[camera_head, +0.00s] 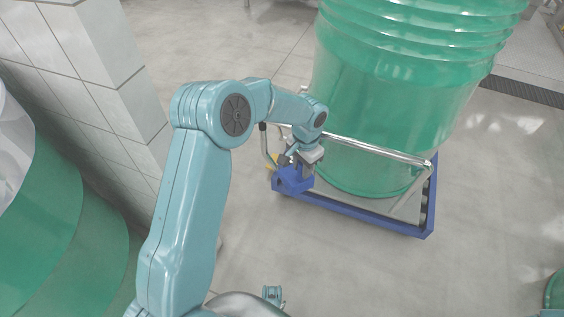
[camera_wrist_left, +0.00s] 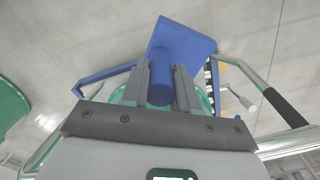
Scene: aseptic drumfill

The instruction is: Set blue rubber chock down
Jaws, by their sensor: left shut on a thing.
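The blue rubber chock (camera_head: 292,182) is held in my left gripper (camera_head: 300,163), low beside the near left corner of a drum dolly with a blue frame (camera_head: 370,218). In the left wrist view, my left gripper's two grey fingers (camera_wrist_left: 160,88) are shut on the chock's round grip, and its wider blue block (camera_wrist_left: 188,43) sticks out beyond the fingertips. Whether the chock touches the floor or the dolly cannot be told. My right gripper is not in view.
A large green drum (camera_head: 385,120) stands on the dolly, behind a metal rail (camera_head: 375,150). A tiled pillar (camera_head: 95,60) and more green drums (camera_head: 60,220) are at the left. The floor in front of the dolly is clear.

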